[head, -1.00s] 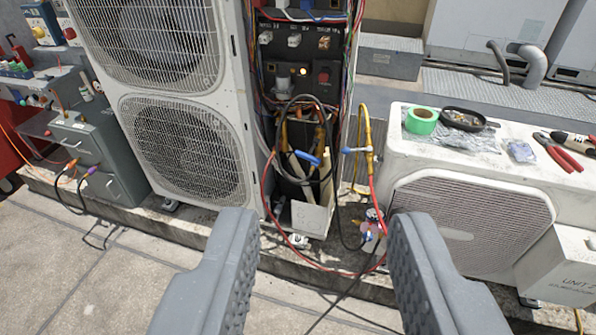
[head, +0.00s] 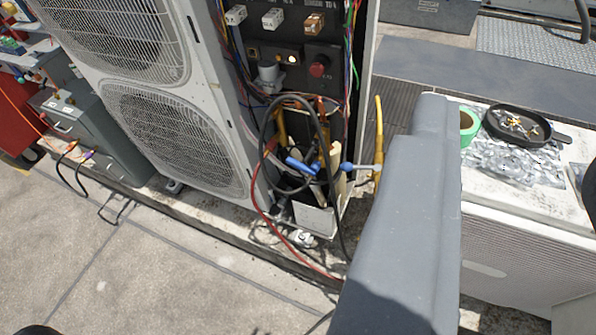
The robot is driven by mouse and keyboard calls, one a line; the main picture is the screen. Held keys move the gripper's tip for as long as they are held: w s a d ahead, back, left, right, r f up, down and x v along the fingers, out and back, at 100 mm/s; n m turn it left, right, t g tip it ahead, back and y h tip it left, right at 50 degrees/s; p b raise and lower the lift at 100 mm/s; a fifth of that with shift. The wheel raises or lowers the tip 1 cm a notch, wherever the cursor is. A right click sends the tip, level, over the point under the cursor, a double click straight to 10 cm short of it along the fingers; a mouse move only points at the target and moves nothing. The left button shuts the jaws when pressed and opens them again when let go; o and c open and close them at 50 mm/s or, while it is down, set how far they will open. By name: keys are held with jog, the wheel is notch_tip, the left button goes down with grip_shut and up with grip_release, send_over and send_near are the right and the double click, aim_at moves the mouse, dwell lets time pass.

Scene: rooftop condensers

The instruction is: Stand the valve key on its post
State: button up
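My gripper (head: 420,115) shows as a large grey finger right of the middle in the head view. A second finger is not clearly visible, so I cannot tell the gap or whether something is held. I cannot pick out the valve key or its post with certainty. A blue-handled piece (head: 302,167) lies among the hoses at the open condenser's lower compartment.
The tall condenser (head: 178,145) stands at left, its electrical panel (head: 295,55) open. Black and red hoses loop below. On the low white unit (head: 520,265) are green tape (head: 468,127) and a black pan (head: 517,125). A grey case (head: 95,135) stands left. The front-left paving (head: 150,270) is clear.

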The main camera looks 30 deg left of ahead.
jog(key=shift+w+a, duration=0.15)
jog(key=shift+w, duration=0.3)
jog(key=o, duration=0.4)
jog(key=shift+a, duration=0.1)
jog(key=o, duration=1)
jog(key=shift+w+a+f+y+p, duration=0.2)
jog(key=shift+w+a+f, duration=0.1)
jog(key=shift+w+a, duration=0.25)
jog(key=shift+w+a+f+y+p, duration=0.15)
jog(key=shift+w+a+f, duration=0.15)
jog(key=shift+w, duration=0.4)
jog(key=w+a+f+g+p, duration=0.2)
jog(key=w+a+f+p, duration=0.3)
jog(key=w+a+f, duration=1.05)
jog(key=w+a+f+m+p, duration=0.1)
jog(key=w+a+f, duration=0.1)
jog(key=f, duration=0.6)
jog(key=w+a+f+m+p, duration=0.1)
jog(key=w+a+f+p, duration=0.15)
jog(key=f, duration=0.65)
send_near(300, 168)
jog(key=x, duration=0.9)
jog(key=shift+w+f, duration=0.1)
jog(key=shift+w, duration=0.2)
jog(key=shift+w+f+h, duration=0.25)
jog(key=shift+w+h, duration=0.2)
jog(key=shift+w, duration=0.15)
